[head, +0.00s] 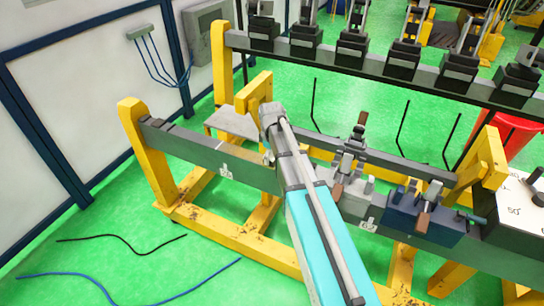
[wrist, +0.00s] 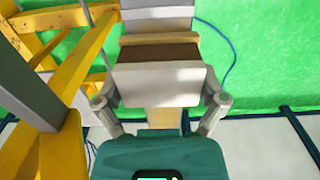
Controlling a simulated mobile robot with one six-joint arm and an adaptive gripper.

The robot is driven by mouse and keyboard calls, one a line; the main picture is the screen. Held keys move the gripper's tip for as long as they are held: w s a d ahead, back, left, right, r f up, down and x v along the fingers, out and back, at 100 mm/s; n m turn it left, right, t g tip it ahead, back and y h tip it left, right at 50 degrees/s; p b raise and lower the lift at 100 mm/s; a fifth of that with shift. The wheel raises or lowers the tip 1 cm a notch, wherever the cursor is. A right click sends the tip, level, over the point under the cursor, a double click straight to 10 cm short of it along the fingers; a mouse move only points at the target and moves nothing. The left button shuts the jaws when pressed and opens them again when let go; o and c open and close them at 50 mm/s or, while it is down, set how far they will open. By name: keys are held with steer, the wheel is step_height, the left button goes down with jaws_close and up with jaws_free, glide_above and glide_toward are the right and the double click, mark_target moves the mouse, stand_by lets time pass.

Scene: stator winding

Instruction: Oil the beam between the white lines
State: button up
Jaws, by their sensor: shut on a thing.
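My gripper (wrist: 160,103) is shut on a wide brush in the wrist view. The brush has a pale grey block (wrist: 158,86) between the fingers, with a brown band (wrist: 160,53) and a tan strip beyond it. In the head view, the grey beam (head: 180,147) runs between yellow posts. A thin pale line crosses the beam left of a white label (head: 226,171); a second line is not clear. My arm covers the middle of the beam, and my gripper is mostly hidden there. Whether the brush touches the beam cannot be told.
Grey and blue devices (head: 425,212) are clamped on the beam at right. A red bin (head: 512,135) stands behind. A rear rack (head: 350,55) holds several black units. Black and blue cables (head: 125,240) lie on the green floor at left, which is otherwise clear.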

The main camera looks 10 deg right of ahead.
mark_target(234, 150)
steer(key=shift+w+a, duration=0.95)
steer(key=shift+a, duration=0.25)
steer(key=shift+w+a, duration=1.1)
steer(key=shift+a, duration=0.2)
steer(key=shift+w+a, duration=1)
steer(key=shift+a, duration=0.25)
steer(key=shift+w+a, duration=0.1)
steer(key=shift+w+a, duration=0.95)
steer(key=shift+a, duration=0.25)
steer(key=shift+w+a, duration=1.05)
steer(key=shift+a, duration=0.2)
